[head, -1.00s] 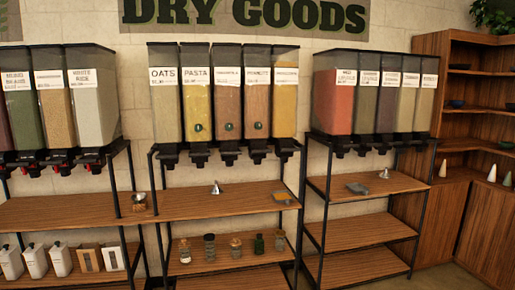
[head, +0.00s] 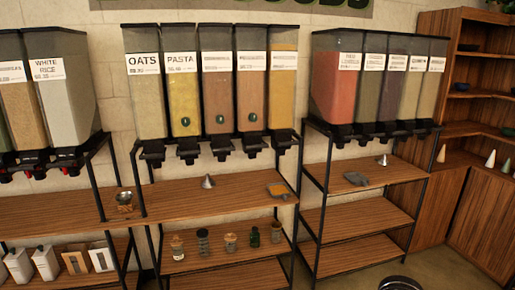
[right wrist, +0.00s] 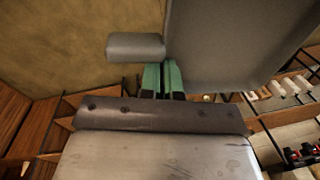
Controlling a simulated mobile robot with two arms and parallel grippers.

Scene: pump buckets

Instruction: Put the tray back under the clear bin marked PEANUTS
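A small dark grey tray (head: 277,190) with orange-yellow contents lies on the upper shelf of the middle rack, near its right end. A flat grey tray or scoop (head: 356,178) lies on the right rack's upper shelf. The middle rack's bins read OATS (head: 145,95) and PASTA (head: 183,95). The labels on its other bins (head: 250,95) are too small to read, so I cannot tell which is PEANUTS. My left gripper is not in view.
A metal funnel (head: 208,182) stands on the middle rack's upper shelf, and another (head: 384,160) on the right rack. Several jars (head: 230,241) stand on the lower shelf. A small bowl-topped thing (head: 125,200) sits at the left. A wooden cabinet (head: 478,215) closes the right side.

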